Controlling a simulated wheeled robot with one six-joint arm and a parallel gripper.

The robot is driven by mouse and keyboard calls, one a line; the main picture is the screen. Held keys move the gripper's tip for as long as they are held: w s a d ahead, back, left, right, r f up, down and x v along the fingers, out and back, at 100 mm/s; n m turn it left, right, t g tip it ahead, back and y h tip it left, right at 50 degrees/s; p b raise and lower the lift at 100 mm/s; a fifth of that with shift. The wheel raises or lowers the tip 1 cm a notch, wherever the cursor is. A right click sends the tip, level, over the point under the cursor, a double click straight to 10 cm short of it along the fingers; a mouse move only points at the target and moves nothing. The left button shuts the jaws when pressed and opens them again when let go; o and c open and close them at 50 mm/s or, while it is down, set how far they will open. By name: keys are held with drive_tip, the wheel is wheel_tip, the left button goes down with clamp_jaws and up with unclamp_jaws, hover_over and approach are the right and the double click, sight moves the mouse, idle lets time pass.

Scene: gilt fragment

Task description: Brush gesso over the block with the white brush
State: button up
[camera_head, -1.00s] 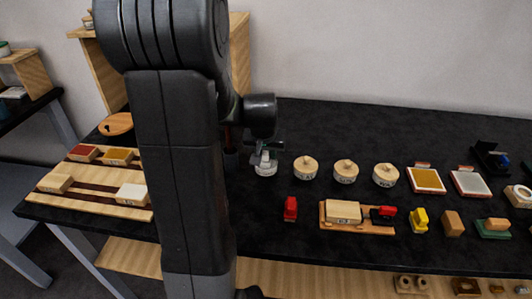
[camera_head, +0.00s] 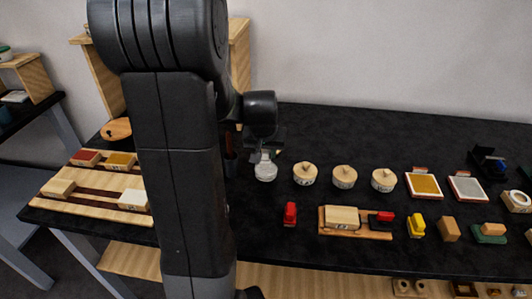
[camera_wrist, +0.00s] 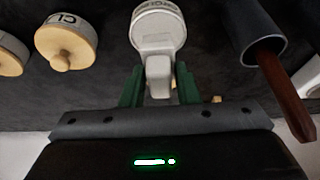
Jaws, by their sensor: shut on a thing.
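My gripper (camera_wrist: 158,88) has its green fingers shut on the white brush (camera_wrist: 156,68), a pale stepped piece with a narrow grip. The brush is right at a round white pot (camera_wrist: 157,16) without a wooden lid; whether its tip is inside or just above cannot be told. In the head view my gripper (camera_head: 266,146) is over this same pot (camera_head: 265,173), and the brush is hard to separate from it. A pale wood block (camera_head: 342,215) with a label lies on a wooden board (camera_head: 357,235) to the right, with a red piece (camera_head: 381,218) beside it.
Several lidded pots (camera_head: 304,172) stand right of the white pot. A red piece (camera_head: 290,214) and a yellow piece (camera_head: 417,226) stand either side of the board. A dark cup (camera_wrist: 262,35) with a brown handle is close by. A tray of blocks (camera_head: 60,198) lies left.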

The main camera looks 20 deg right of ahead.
drive_tip(key=shift+r+p, duration=1.2)
drive_tip(key=shift+r, duration=0.85)
